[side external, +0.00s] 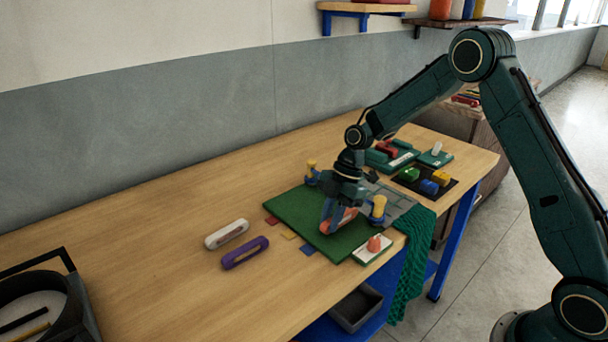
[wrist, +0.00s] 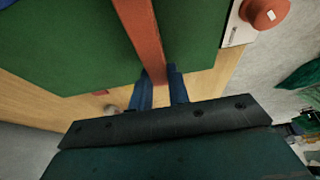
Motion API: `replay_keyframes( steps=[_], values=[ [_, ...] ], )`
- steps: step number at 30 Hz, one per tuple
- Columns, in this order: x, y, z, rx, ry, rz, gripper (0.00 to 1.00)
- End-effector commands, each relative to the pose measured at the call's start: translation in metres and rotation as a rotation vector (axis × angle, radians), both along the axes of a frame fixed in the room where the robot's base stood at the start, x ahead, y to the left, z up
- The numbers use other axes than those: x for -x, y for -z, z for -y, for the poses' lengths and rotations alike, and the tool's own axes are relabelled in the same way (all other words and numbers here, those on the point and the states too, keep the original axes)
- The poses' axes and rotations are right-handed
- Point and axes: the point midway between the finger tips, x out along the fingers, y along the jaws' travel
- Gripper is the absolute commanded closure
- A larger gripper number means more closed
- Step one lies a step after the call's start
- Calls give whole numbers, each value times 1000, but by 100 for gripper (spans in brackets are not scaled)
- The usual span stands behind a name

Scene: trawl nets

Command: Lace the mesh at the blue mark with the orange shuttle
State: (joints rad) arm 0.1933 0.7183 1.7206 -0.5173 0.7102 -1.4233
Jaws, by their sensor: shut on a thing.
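My gripper (side external: 333,222) is shut on the orange shuttle (side external: 349,216), low over the green mat (side external: 292,207). In the wrist view the shuttle (wrist: 147,42) runs up the picture from between the blue fingers (wrist: 160,88). I cannot tell whether it touches the mat. A blue mark (side external: 308,249) lies at the mat's near-left edge, beside a yellow mark (side external: 289,235) and a red mark (side external: 272,220). A grey mesh (side external: 405,211) lies at the mat's right side, partly hidden by my arm and a yellow post (side external: 379,205). I cannot make out any lacing.
A white shuttle (side external: 227,233) and a purple shuttle (side external: 245,252) lie left of the mat. A white block with an orange knob (side external: 374,246) sits at the table's front edge. Green netting (side external: 413,250) hangs there. A black tray (side external: 443,189) with coloured blocks stands behind.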

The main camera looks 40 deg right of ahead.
Motion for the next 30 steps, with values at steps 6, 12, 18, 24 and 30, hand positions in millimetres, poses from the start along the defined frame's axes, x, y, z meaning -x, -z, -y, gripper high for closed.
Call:
replay_keyframes(
  steps=[6, 12, 18, 24, 30],
  values=[
    [0, 5, 7, 0, 1, 0, 100],
    [0, 5, 19, 0, 1, 1, 100],
    [0, 5, 30, 1, 1, 1, 100],
    [0, 5, 41, 0, 0, 1, 100],
    [0, 5, 52, 0, 0, 0, 100]
  ],
)
